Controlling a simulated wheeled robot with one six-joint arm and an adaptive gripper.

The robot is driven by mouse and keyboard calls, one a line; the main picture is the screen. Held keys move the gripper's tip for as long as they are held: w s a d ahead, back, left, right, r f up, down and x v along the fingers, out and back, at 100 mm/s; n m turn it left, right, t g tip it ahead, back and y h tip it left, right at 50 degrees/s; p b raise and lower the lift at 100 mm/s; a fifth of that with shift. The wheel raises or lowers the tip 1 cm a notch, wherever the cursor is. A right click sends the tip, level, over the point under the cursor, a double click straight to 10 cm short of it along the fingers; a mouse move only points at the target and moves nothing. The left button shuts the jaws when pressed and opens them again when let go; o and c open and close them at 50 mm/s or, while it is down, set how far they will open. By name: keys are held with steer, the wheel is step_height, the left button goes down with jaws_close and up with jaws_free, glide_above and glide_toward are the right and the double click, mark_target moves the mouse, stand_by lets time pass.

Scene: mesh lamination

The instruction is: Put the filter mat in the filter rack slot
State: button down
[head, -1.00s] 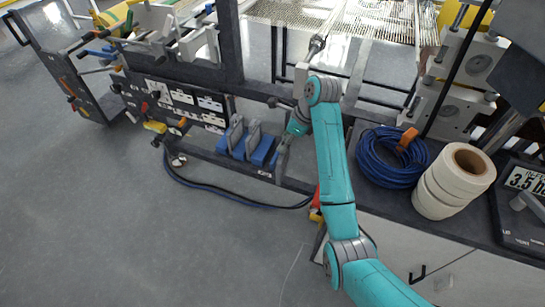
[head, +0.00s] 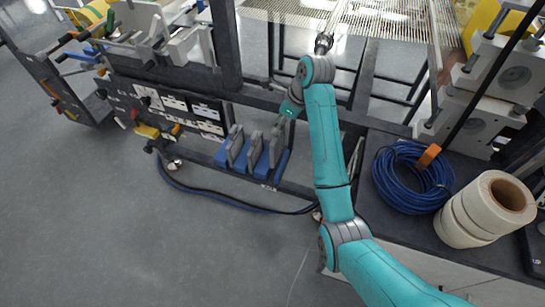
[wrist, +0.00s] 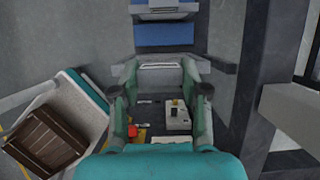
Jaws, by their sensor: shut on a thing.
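The blue filter rack (head: 222,153) is low on the dark frame, left of my arm in the head view. Two grey upright mats stand in it. My gripper (head: 277,133) is above its right end, shut on a grey filter mat (head: 275,151) that hangs down close to the right part of the rack. I cannot tell whether its lower edge is inside a slot. In the wrist view my gripper (wrist: 160,76) has its fingers on both sides of the mat's pale edge (wrist: 160,66). Blue rack parts (wrist: 165,35) show beyond it.
A panel with white labels (head: 175,103) is left of the rack. A dark upright post (head: 226,45) stands behind it. A blue cable coil (head: 408,182) and white rolls (head: 485,208) sit at right. A dark hose lies below the rack on open floor.

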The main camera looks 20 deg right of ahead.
mark_target(281, 138)
steer(key=f, duration=0.3)
steer(key=w+f, duration=0.1)
steer(key=f, duration=0.1)
steer(key=shift+f, duration=2.6)
steer(key=c, duration=0.6)
jaws_free()
